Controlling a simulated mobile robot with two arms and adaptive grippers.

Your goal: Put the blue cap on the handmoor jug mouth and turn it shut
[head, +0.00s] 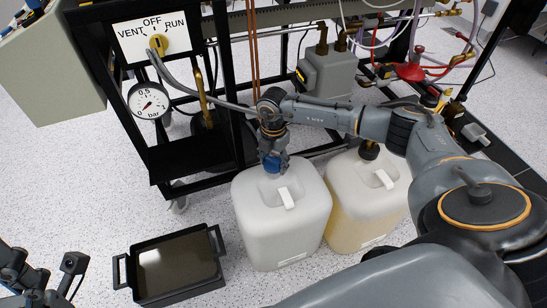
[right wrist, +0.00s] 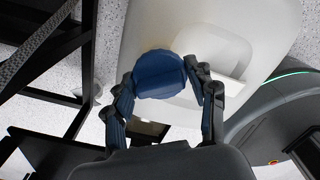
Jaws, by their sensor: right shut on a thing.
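The blue cap (head: 270,163) is held between the fingers of my right gripper (head: 273,152), above or at the mouth end of the whitish jug (head: 280,222). In the right wrist view the round blue cap (right wrist: 159,75) sits between both fingers of the right gripper (right wrist: 166,90), with the pale jug (right wrist: 240,25) behind it. The jug's mouth is hidden by the cap and gripper, so I cannot tell whether the cap touches it. The jug stands upright on the floor. My left gripper (head: 48,275) is at the lower left, empty, its fingers apart.
A yellowish jug (head: 350,220) with a dark cap (head: 369,150) stands close on the right. A black tray (head: 172,265) lies on the floor at left. A black frame (head: 193,155) with a gauge (head: 149,100) and a VENT/OFF/RUN panel (head: 152,37) rises behind.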

